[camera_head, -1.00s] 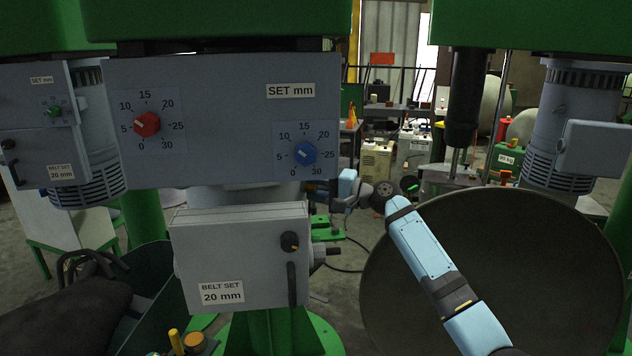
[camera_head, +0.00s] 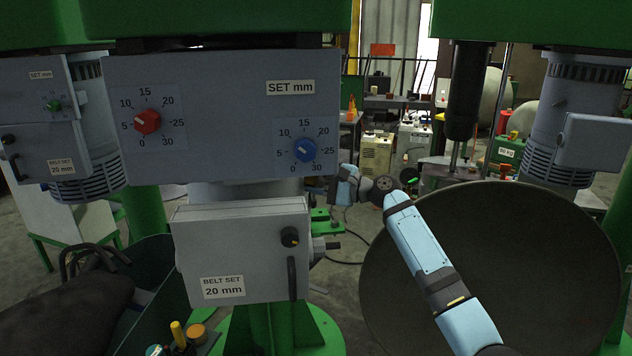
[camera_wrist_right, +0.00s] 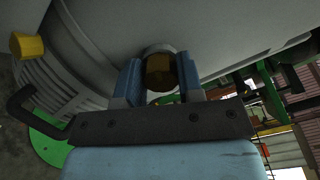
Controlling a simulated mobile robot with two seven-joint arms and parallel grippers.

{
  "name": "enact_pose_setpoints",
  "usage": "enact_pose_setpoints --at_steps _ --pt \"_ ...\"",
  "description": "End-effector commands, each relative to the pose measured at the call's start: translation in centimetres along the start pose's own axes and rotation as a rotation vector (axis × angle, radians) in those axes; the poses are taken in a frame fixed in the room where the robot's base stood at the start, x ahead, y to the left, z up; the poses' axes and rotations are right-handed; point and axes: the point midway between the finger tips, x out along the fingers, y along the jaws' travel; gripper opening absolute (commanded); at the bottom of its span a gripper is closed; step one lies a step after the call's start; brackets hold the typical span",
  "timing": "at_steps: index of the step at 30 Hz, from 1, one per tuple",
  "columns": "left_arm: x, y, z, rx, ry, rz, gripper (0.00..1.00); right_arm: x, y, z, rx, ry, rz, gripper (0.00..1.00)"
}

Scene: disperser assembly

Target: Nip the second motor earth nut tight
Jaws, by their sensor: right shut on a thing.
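In the right wrist view, my right gripper (camera_wrist_right: 160,78) has its two blue fingers on either side of a dark brass hex nut (camera_wrist_right: 159,72). The fingers are shut on the nut, which sits at a round grey boss on a grey housing. A second, brighter brass piece (camera_wrist_right: 27,46) stands out on the left of the same view, away from the fingers. In the head view my right wrist (camera_head: 346,187) reaches in behind the grey dial panel (camera_head: 220,115), which hides the fingertips and the nut. My left gripper is not in view.
A grey BELT SET box (camera_head: 240,250) hangs below the panel, near my right arm. A large dark round pan (camera_head: 500,270) is at the right, behind my forearm. A black handle (camera_wrist_right: 22,103) is left of the gripper in the wrist view.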

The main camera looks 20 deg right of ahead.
Motion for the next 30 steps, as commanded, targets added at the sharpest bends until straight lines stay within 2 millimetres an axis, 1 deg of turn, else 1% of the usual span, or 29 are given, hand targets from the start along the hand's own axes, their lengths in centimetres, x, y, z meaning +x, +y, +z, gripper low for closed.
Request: enact_pose_setpoints --at_steps 10,11,12,13,14,23,26,29,30 --pt "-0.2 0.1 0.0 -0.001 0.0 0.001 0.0 0.0 -0.1 0.0 0.002 0.0 -0.002 0.11" --pt "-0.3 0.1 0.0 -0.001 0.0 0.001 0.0 0.0 -0.1 0.0 0.002 0.0 -0.002 0.41" --pt "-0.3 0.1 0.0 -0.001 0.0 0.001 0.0 0.0 -0.1 0.0 0.002 0.0 -0.002 0.51" --pt "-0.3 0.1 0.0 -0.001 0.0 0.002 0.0 0.0 -0.1 0.0 0.002 0.0 -0.002 0.57" --pt "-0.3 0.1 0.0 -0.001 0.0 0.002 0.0 0.0 -0.1 0.0 0.002 0.0 -0.002 0.6" --pt "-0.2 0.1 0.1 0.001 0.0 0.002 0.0 -0.2 0.0 0.0 0.001 0.0 -0.001 0.6" --pt "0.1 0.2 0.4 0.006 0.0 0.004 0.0 -1.2 0.2 -0.2 0.0 0.002 -0.001 0.6" --pt "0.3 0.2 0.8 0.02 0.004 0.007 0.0 -2.9 0.3 -0.2 -0.001 0.002 -0.001 0.6" --pt "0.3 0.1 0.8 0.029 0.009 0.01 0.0 -3.8 0.3 -0.3 -0.001 0.002 -0.001 0.6"
